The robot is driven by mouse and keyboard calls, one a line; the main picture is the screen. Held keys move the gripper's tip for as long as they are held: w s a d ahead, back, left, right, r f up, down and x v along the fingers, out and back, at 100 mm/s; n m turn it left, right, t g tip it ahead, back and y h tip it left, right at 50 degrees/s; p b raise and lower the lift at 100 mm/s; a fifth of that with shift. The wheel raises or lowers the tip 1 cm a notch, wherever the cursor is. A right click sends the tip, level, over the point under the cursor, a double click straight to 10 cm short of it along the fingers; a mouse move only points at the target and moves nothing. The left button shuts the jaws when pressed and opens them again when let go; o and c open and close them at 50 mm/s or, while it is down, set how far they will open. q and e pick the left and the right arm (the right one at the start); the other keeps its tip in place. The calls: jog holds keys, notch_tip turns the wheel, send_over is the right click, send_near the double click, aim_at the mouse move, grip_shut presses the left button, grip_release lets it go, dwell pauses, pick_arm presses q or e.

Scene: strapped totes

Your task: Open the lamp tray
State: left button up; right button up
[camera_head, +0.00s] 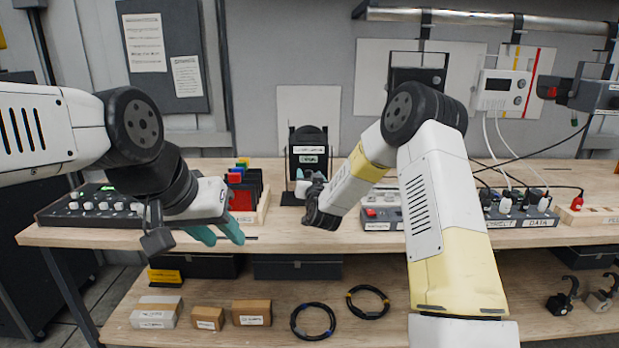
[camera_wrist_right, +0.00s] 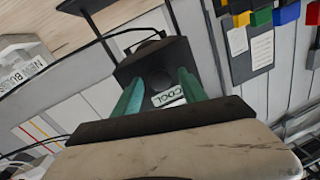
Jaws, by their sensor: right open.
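A black upright unit (camera_head: 309,152) with a rounded dark top and pale labels stands at the back of the bench, and it also shows in the right wrist view (camera_wrist_right: 150,62). It may hold the lamp tray; I cannot make out a separate tray or whether one is open. My right gripper (camera_head: 308,188) is in front of this unit. In the wrist view its teal fingers (camera_wrist_right: 160,92) are apart, with a label reading "COOL" (camera_wrist_right: 168,96) visible between them. My left gripper (camera_head: 217,234) has its teal fingers apart, empty, at the bench's front edge.
Power strips with plugs and cables (camera_head: 518,208) are at right. Boxes (camera_head: 252,312) and coiled cables (camera_head: 313,320) lie on the lower shelf.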

grip_shut()
dwell(1.4)
